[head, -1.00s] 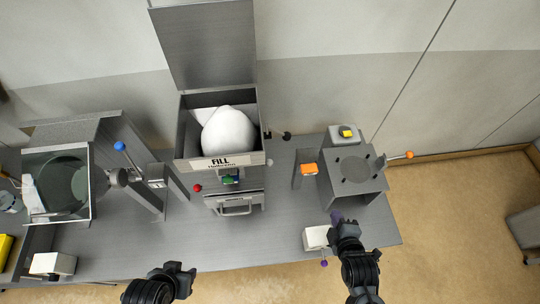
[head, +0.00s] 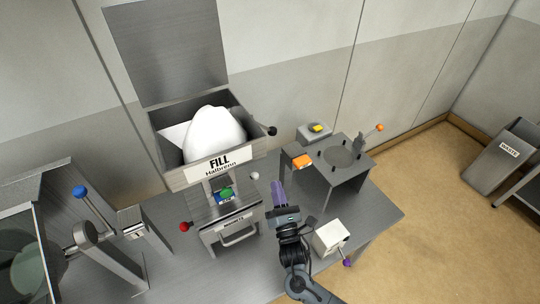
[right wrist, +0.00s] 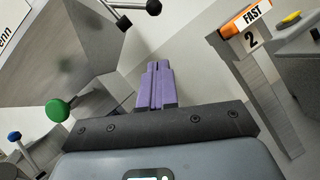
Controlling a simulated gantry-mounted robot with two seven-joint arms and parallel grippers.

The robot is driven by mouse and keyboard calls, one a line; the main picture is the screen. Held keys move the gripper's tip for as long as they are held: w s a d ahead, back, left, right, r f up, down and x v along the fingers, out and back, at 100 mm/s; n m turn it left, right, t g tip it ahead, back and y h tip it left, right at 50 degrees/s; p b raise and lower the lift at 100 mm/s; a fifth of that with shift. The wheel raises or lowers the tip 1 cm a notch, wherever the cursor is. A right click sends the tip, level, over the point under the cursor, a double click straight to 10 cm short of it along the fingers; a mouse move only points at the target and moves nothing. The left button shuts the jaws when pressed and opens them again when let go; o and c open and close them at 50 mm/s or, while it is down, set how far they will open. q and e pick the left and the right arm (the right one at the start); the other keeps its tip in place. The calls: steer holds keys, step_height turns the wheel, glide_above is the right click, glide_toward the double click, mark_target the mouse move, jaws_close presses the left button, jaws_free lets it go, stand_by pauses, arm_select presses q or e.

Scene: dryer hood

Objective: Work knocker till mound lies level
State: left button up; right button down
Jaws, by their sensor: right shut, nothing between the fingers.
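The white mound (head: 214,136) stands heaped high in the open hopper (head: 186,177), which is labelled FILL Halbrenn. Its peak rises above the box walls. A short lever with a black knob (head: 272,131) sticks out from the hopper's right side and seems to be the knocker. A black-ended lever also shows at the top of the right wrist view (right wrist: 153,8). My right gripper (head: 276,184) has purple fingers, shut together with nothing between them. It is below and in front of the black knob, apart from it. My left gripper is out of view.
Below the hopper are a red knob (head: 185,226), a pale knob (head: 255,175) and a drawer handle (head: 238,234). To the right stand an orange FAST switch (head: 302,161), a grey stand (head: 350,158) and a white box (head: 331,236). A blue-knobbed lever (head: 80,191) is at left.

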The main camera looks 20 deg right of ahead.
steer(key=shift+w+a+r, duration=0.1)
steer(key=shift+a+r, duration=0.05)
steer(key=shift+a, duration=0.05)
steer(key=shift+w, duration=0.1)
glide_toward(272, 130)
steer(key=w+a+f, duration=0.2)
steer(key=w+f, duration=0.2)
steer(key=w, duration=0.1)
steer(key=r, duration=0.1)
steer(key=w+d+r+p, duration=0.1)
steer(key=d+r+p, duration=0.1)
steer(key=shift+w+r, duration=0.25)
steer(key=shift+r, duration=0.05)
steer(key=shift+d, duration=0.1)
